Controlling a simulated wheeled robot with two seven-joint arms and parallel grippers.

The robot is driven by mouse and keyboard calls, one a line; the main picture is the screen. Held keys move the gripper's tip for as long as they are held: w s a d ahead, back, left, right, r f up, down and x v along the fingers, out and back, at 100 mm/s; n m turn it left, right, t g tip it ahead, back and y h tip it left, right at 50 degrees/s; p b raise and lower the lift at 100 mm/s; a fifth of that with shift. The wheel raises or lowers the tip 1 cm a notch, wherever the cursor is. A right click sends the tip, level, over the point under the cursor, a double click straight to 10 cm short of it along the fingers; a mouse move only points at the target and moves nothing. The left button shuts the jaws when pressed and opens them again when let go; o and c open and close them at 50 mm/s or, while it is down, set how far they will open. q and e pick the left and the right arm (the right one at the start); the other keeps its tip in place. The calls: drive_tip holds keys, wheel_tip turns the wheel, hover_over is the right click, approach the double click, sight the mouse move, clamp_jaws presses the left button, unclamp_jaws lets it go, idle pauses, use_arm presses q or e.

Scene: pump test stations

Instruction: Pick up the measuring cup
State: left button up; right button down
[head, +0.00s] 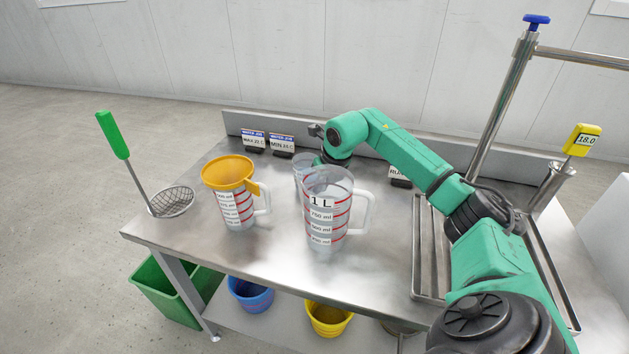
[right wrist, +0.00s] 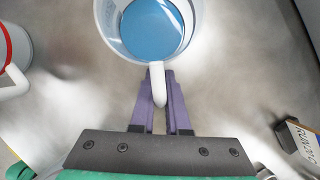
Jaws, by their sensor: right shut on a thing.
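A clear measuring cup (head: 301,172) stands at the back of the steel table, partly hidden behind a larger jug marked 1 L (head: 326,212). In the right wrist view this cup (right wrist: 108,22) shows a blue round area inside and a white handle (right wrist: 158,84). My right gripper (right wrist: 157,88) has its purple fingers on either side of that handle and is shut on it. In the head view the fingers are hidden behind the 1 L jug. Whether the cup is clear of the table cannot be told. My left gripper is not in view.
A jug (head: 237,208) with a yellow funnel (head: 228,170) stands left of the 1 L jug. A strainer (head: 172,201) is at the left edge. Signs (head: 253,139) line the back ledge. A steel tray (head: 428,270) and yellow thermometer (head: 582,140) are at right.

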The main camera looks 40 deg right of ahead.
wheel_tip(320, 180, up, 20)
drive_tip(key=p, duration=0.4)
